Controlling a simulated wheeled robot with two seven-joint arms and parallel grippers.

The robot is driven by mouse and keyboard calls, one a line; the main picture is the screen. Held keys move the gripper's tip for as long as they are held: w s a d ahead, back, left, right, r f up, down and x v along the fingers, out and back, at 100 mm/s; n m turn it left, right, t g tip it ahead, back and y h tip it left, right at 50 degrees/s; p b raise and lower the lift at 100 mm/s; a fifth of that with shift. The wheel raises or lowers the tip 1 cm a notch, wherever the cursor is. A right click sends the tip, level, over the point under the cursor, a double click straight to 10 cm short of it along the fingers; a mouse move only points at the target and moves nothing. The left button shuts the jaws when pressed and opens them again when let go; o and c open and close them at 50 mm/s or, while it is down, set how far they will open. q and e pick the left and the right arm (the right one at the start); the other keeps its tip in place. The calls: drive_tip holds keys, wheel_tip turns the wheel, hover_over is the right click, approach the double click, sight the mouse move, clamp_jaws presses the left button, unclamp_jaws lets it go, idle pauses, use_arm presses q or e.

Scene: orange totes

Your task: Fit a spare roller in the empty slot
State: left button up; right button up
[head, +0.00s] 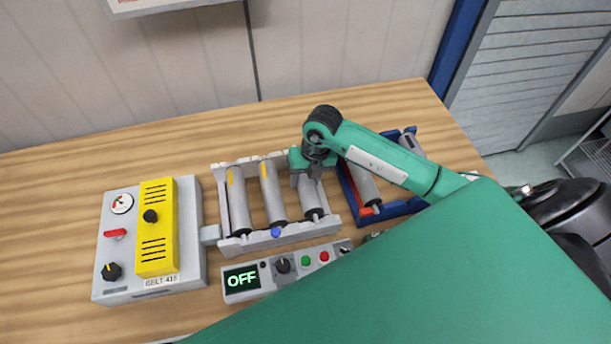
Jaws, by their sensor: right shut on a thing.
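A light grey roller frame (262,242) stands on the table. Two grey rollers with yellow marks, the left one (239,205) and the middle one (272,190), lie in it side by side. My right gripper (309,176) points down at the frame's right end and is shut on a grey roller (312,200). This roller lines up with the rightmost slot, roughly parallel to the other two. I cannot tell whether it is seated or just above the slot. Its far end is hidden by the gripper. My left gripper is not in view.
A blue tray (362,219) with grey rollers (363,184) stands right of the frame, partly behind my right arm. A control box reading OFF (241,278) lies in front. A grey box with a yellow cover (157,225) stands left. The table's far left is clear.

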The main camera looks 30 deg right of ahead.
drive_tip(key=shift+f, duration=0.15)
drive_tip(key=shift+f+b, duration=0.7)
drive_tip(key=shift+f, duration=0.25)
idle(0.6)
drive_tip(key=o, duration=1.3)
drive_tip(key=shift+o, duration=0.2)
drive_tip(key=shift+d+r+b, duration=0.1)
drive_tip(key=shift+r+b, duration=0.35)
drive_tip(key=shift+r, duration=0.1)
wheel_tip(320, 180, up, 13)
drive_tip(key=d+b, duration=0.2)
drive_tip(key=b, duration=0.1)
drive_tip(key=shift+s+d+f, duration=0.2)
drive_tip(key=shift+s, duration=0.15)
drive_tip(key=shift+f, duration=0.1)
